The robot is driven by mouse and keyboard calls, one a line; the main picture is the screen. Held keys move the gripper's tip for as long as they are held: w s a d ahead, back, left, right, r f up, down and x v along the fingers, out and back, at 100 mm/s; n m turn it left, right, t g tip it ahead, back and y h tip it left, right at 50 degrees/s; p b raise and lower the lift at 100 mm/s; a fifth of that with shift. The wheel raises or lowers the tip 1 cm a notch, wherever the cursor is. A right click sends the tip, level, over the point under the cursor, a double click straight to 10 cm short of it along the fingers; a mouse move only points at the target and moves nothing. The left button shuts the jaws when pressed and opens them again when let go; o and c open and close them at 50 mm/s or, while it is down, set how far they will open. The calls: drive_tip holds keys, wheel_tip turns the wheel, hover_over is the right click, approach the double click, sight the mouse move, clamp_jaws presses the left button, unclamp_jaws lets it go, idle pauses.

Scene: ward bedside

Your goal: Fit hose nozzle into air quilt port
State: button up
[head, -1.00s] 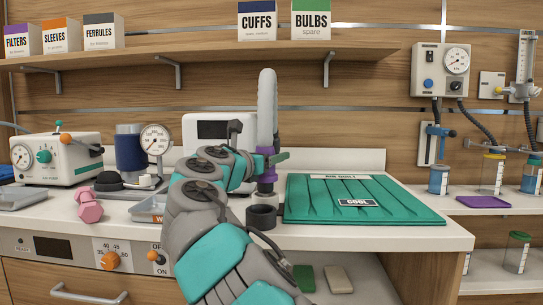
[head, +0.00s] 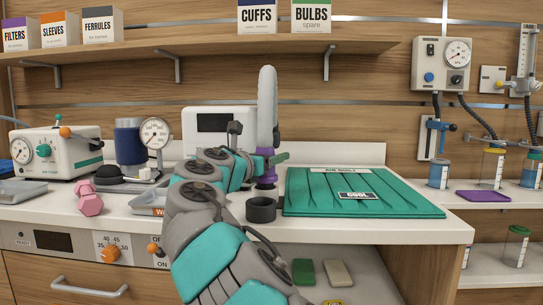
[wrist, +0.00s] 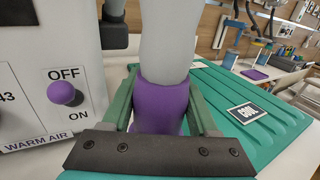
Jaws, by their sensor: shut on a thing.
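The grey hose (head: 267,105) rises upright above the counter. My gripper (head: 270,159) is shut on the purple cuff at the hose's lower end; in the wrist view, its green fingers lie on both sides of the purple cuff (wrist: 160,105). The dark round port (head: 261,212) stands at the left front corner of the green air quilt (head: 320,205). The tip appears above and behind the port, apart from it. The wrist view hides the tip and port.
The warm air unit (wrist: 50,70), with a purple OFF/ON knob, stands close left of the hose in the wrist view. A pink dumbbell-shaped thing (head: 88,198) and a gauge (head: 155,133) are farther left. A shelf (head: 200,52) runs behind the hose's top.

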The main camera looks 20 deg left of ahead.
drive_tip(key=shift+f, duration=0.75)
drive_tip(key=o, duration=1.4)
drive_tip(key=shift+s, duration=0.1)
drive_tip(key=v, duration=0.7)
drive_tip(key=shift+s+a+b, duration=0.1)
drive_tip(key=shift+s+b, duration=0.2)
drive_tip(key=shift+s, duration=0.05)
drive_tip(key=shift+w, duration=0.1)
